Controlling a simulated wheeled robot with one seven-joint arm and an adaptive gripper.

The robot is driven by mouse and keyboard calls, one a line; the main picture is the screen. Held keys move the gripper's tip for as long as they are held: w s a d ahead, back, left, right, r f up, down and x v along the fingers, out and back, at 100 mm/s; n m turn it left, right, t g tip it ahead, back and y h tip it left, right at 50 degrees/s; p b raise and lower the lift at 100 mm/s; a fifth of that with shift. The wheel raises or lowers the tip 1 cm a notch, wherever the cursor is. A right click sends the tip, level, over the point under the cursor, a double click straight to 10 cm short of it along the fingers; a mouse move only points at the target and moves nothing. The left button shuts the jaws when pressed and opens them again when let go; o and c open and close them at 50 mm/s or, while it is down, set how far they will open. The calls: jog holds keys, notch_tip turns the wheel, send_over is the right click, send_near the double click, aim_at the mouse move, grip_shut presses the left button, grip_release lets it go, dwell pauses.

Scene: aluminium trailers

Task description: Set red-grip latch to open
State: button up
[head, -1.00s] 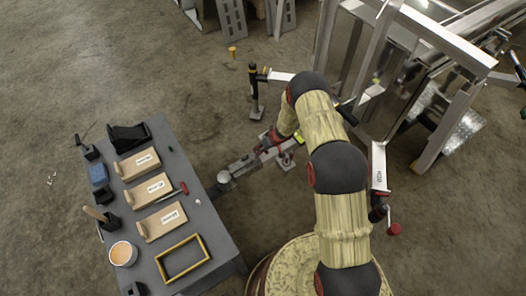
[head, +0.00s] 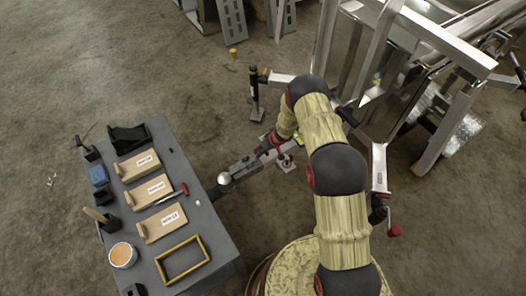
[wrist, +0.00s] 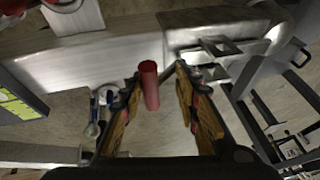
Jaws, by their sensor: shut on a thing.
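The red grip (wrist: 149,85) of the latch is a short red cylinder in the wrist view. It stands between the two fingers of my gripper (wrist: 157,80), which is shut on it. A gap seems to show beside the grip on the right, but contact is hard to judge from this angle. Grey metal of the coupler (wrist: 90,65) lies behind the grip. In the head view my gripper (head: 266,148) is low over the trailer tongue, by the coupler (head: 243,166). The latch is mostly hidden there by my gripper, so its position cannot be told.
A grey table (head: 205,222) with clipboards, a red-handled tool (head: 172,195), a yellow frame (head: 183,259) and a cup (head: 122,255) stands left of the tongue. The aluminium trailer frame (head: 440,35) rises at upper right. A red-knobbed crank (head: 394,231) is right of my arm.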

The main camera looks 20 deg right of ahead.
jog(key=shift+w+d, duration=0.15)
jog(key=shift+d, duration=0.3)
grip_shut()
jog(key=shift+r, duration=0.4)
jog(key=shift+h, duration=0.3)
jog(key=shift+r, duration=0.15)
